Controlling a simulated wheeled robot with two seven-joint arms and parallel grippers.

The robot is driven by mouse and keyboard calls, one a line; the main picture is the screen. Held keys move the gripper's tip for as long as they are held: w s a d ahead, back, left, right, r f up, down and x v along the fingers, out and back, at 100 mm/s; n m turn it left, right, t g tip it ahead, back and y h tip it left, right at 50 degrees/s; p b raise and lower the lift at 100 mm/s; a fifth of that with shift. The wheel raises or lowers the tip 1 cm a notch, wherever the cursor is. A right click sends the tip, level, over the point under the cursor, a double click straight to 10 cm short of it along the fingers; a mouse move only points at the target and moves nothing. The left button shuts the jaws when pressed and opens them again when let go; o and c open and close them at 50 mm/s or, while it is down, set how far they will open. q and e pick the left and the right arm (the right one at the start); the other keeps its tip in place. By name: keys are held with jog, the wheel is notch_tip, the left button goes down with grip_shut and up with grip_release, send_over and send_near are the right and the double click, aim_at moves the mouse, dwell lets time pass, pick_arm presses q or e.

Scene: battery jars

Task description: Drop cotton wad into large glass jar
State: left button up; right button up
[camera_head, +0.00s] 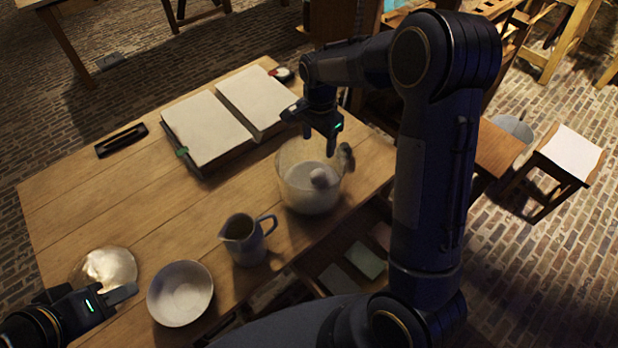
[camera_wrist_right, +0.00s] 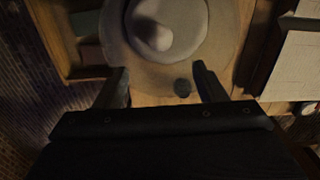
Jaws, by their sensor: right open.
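The large glass jar (camera_head: 296,194) stands upright on the wooden table, with pale material inside. It fills the top of the right wrist view (camera_wrist_right: 215,65). A whitish cotton wad (camera_head: 322,178) shows within the jar's outline, apart from my fingers; it also shows in the right wrist view (camera_wrist_right: 153,34). I cannot tell whether it rests on the pale contents or is falling. My right gripper (camera_head: 320,145) is open and empty above the jar, fingers pointing down. My left gripper (camera_head: 112,298) is at the lower left by the white bowl; its jaw state is unclear.
A small dark object (camera_head: 346,158) is beside the jar's right side. A jug (camera_head: 243,241) stands in front, and the white bowl (camera_head: 180,293) and a clear glass dome (camera_head: 108,268) sit left. An open book (camera_head: 205,130) lies behind. An open drawer (camera_head: 335,270) holds blocks.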

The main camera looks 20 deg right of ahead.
notch_tip(320, 180, up, 6)
jog(key=shift+r+b, duration=0.25)
jog(key=shift+b, duration=0.05)
dwell(0.3)
jog(key=s+a+r+n+t+y, duration=0.1)
jog(key=s+n, duration=0.3)
jog(key=s, duration=0.5)
jog(key=s+a+r+n+t+y, duration=0.1)
jog(key=s+n+t, duration=0.2)
jog(key=s, duration=0.6)
jog(key=s+a+r+n+t+y, duration=0.1)
jog(key=s+r+n, duration=0.1)
jog(key=s+n, duration=0.3)
jog(key=s, duration=0.4)
jog(key=shift+a+t+y, duration=0.35)
jog(key=shift+t+y, duration=0.05)
